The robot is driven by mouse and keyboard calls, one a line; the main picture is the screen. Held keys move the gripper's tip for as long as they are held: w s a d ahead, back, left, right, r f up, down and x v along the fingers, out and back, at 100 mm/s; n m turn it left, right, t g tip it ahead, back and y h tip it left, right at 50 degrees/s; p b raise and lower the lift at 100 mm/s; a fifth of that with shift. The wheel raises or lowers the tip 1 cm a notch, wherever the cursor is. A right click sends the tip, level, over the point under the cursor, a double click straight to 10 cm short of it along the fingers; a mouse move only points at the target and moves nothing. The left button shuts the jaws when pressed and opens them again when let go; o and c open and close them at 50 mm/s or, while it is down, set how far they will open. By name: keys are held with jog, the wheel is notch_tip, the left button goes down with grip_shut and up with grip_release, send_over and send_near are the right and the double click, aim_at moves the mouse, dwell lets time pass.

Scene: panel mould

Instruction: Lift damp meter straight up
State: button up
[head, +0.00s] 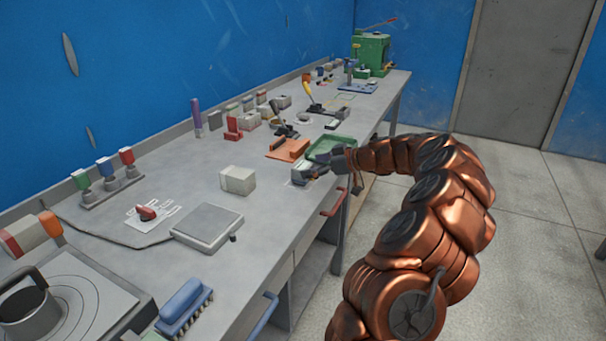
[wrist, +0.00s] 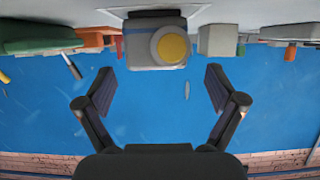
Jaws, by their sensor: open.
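The damp meter is most likely the grey block with a blue band and a round yellow face (wrist: 155,42), seen upside down at the top middle of the wrist view. It stands on a pale patch of the bench. In the head view it seems to be the small grey and dark thing (head: 303,173) near the bench's front edge. My gripper (wrist: 159,80) is open and empty, one finger to each side of the meter in the picture. The fingers look short of it, with no contact seen. In the head view my gripper (head: 340,160) is small and partly merges with the things around it.
A green tray (head: 328,148) lies just behind my gripper. An orange board (head: 288,149) and a pale block (head: 238,180) are nearby. A grey scale (head: 207,227) is nearer. A red handle (head: 334,203) sticks out from the bench front. Bare bench lies left of the meter.

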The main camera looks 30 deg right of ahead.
aim_at(304, 165)
jog(key=shift+p+x, duration=0.3)
jog(key=shift+x, duration=1.55)
jog(key=shift+w+d+r, duration=0.1)
jog(key=shift+w+d, duration=0.05)
jog(key=c, duration=1.6)
jog(key=shift+o, duration=0.2)
